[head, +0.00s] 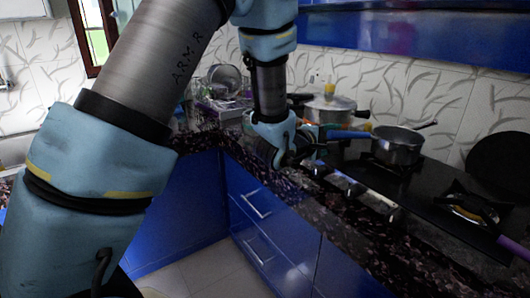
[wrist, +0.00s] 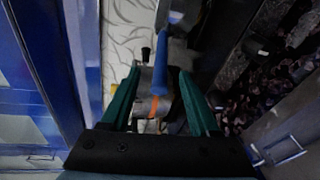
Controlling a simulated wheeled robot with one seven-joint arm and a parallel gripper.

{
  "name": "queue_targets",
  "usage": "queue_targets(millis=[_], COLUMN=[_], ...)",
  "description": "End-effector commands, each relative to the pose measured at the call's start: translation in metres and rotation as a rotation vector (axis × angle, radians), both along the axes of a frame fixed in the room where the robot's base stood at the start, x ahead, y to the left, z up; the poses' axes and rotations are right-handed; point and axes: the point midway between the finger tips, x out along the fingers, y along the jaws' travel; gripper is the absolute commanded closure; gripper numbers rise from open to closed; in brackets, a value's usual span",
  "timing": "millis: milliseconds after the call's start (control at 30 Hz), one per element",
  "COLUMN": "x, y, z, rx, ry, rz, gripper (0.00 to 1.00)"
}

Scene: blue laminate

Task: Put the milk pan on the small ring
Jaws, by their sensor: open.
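The milk pan (head: 398,147) is a small grey metal pan with a blue handle pointing left. It sits upright on a burner of the black hob. My gripper (head: 312,136) is left of the pan, near the free end of the handle. In the wrist view the green fingers of my gripper (wrist: 159,72) are apart, with the blue handle (wrist: 158,82) showing between them in the picture. I cannot tell contact or depth there. A bare burner (head: 472,208) shows at the right of the hob; whether it is the small ring is unclear.
A large lidded pot (head: 328,108) stands behind my gripper, close to the handle. A purple handle (head: 514,247) juts in at the right edge. A dark round pan (head: 502,163) leans on the tiled wall. Hob space between the burners looks clear.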

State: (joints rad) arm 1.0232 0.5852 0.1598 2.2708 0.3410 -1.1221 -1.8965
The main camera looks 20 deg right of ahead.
Motion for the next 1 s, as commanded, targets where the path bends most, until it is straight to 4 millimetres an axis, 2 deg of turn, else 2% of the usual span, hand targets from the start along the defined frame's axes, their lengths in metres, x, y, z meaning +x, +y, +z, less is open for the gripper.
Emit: queue_targets(millis=[167, 267, 367, 400, 467, 500, 567, 600, 700, 800, 900, 1000], x=[0.003, 0.024, 0.062, 0.077, 0.095, 0.103, 0.107, 0.104, 0.084, 0.049, 0.014, -0.014], y=[0.003, 0.025, 0.076, 0.105, 0.154, 0.188, 0.239, 0.272, 0.349, 0.408, 0.445, 0.466], z=[0.0, -0.003, -0.009, -0.013, -0.02, -0.024, -0.03, -0.034, -0.041, -0.045, -0.045, -0.044], rx=[0.01, 0.087, 0.268, 0.368, 0.537, 0.651, 0.819, 0.924, 1.15, 1.302, 1.375, 1.399], ry=[-0.008, -0.055, -0.141, -0.175, -0.215, -0.231, -0.239, -0.233, -0.19, -0.127, -0.071, -0.035], rz=[0.008, 0.056, 0.138, 0.171, 0.204, 0.21, 0.198, 0.176, 0.072, -0.081, -0.23, -0.344], gripper=[0.38, 0.38, 0.38, 0.38, 0.38, 0.38, 0.38, 0.38, 0.38, 0.38, 0.38, 0.38])
